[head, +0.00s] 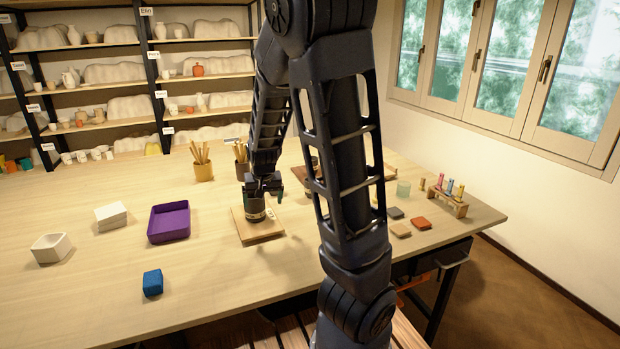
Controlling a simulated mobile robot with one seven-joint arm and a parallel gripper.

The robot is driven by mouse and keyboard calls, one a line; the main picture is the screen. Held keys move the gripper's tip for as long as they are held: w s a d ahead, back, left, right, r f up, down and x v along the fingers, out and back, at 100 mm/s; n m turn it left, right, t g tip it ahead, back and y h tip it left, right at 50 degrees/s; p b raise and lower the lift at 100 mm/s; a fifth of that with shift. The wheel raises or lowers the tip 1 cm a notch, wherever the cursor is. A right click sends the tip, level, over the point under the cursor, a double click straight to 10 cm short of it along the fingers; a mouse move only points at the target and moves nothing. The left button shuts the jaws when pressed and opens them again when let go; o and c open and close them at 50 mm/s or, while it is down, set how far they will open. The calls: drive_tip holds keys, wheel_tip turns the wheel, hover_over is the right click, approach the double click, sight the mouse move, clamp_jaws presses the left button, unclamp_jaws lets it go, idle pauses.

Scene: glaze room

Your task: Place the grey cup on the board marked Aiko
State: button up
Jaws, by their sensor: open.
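A dark grey cup (255,212) stands upright on a light wooden board (248,238) near the middle of the table. A small pale tag shows at the board's right side, but its lettering is too small to read. My gripper (262,192) is right above the cup, pointing down, with its fingers open at the cup's rim. Whether the fingers touch the cup cannot be told. A second wooden board (301,173) lies behind, partly hidden by my arm, with a dark object on it.
A purple tray (169,224), a white box (111,217), a white open dish (51,248) and a blue block (153,283) lie to the left. Tool pots (203,172) stand behind. Glaze tiles (421,223) and a vial rack (447,201) are at the right. The front middle is clear.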

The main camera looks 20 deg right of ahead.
drive_tip(key=shift+s+d+f+g+y, duration=0.2)
drive_tip(key=shift+s+d+f+g, duration=0.15)
drive_tip(key=shift+s+f, duration=0.15)
drive_tip(key=shift+s+d+f+g+y, duration=0.2)
drive_tip(key=shift+s+d+f+g, duration=0.15)
drive_tip(key=shift+f, duration=0.2)
drive_tip(key=shift+s+f, duration=0.1)
drive_tip(key=shift+s, duration=0.2)
drive_tip(key=shift+s+d+g+y, duration=0.35)
drive_tip(key=shift+s+g+y, duration=0.05)
drive_tip(key=shift+s+y, duration=0.15)
drive_tip(key=s+d+r+t+h, duration=0.1)
drive_tip(key=s+d+r, duration=0.2)
drive_tip(key=s+r, duration=0.6)
drive_tip(key=s+d+r+n+t+h, duration=0.1)
drive_tip(key=s+d+r+t, duration=0.1)
drive_tip(key=s+r, duration=0.7)
drive_tip(key=shift+s+d+r, duration=0.3)
drive_tip(key=shift+d+r, duration=0.05)
drive_tip(key=shift+d, duration=0.4)
